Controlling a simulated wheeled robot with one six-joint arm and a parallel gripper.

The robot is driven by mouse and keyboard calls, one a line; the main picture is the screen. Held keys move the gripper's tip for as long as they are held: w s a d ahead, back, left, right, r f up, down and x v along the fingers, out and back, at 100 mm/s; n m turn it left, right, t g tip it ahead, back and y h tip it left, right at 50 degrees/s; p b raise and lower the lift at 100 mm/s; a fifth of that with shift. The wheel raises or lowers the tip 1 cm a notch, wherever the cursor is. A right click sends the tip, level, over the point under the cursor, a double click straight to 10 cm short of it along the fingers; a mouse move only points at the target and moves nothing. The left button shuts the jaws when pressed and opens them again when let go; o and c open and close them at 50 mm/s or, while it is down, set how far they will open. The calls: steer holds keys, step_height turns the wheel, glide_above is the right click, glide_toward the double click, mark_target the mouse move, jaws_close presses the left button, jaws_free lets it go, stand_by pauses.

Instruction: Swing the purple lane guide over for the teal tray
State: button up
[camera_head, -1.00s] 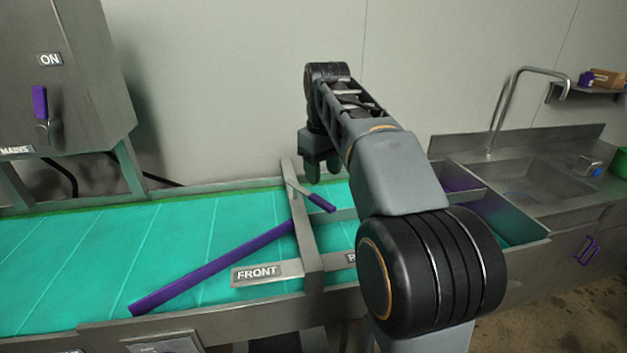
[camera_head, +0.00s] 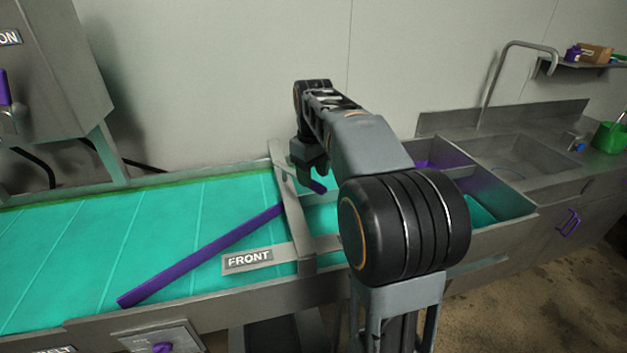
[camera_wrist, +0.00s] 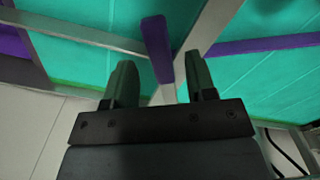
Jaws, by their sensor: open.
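The purple lane guide (camera_head: 200,256) is a long bar lying diagonally across the teal belt, its near end toward the front left. Its far end meets the metal crossbar (camera_head: 290,215). A short lever with a purple grip (camera_head: 318,186) shows beyond that crossbar. My gripper (camera_head: 312,172) is open at this lever and partly covers it. In the wrist view the purple grip (camera_wrist: 157,45) lies between my two open fingers, with gaps at both sides. The guide also shows in the wrist view (camera_wrist: 262,44). I cannot make out a separate teal tray.
A plate marked FRONT (camera_head: 248,260) is fixed by the crossbar. Two open bins (camera_head: 510,205) lie right of my arm, then a sink (camera_head: 520,160) with a tall tap. A grey machine housing (camera_head: 55,80) stands at the left. A wall closes the back.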

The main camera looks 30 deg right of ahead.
steer(key=shift+f, duration=1)
jaws_close()
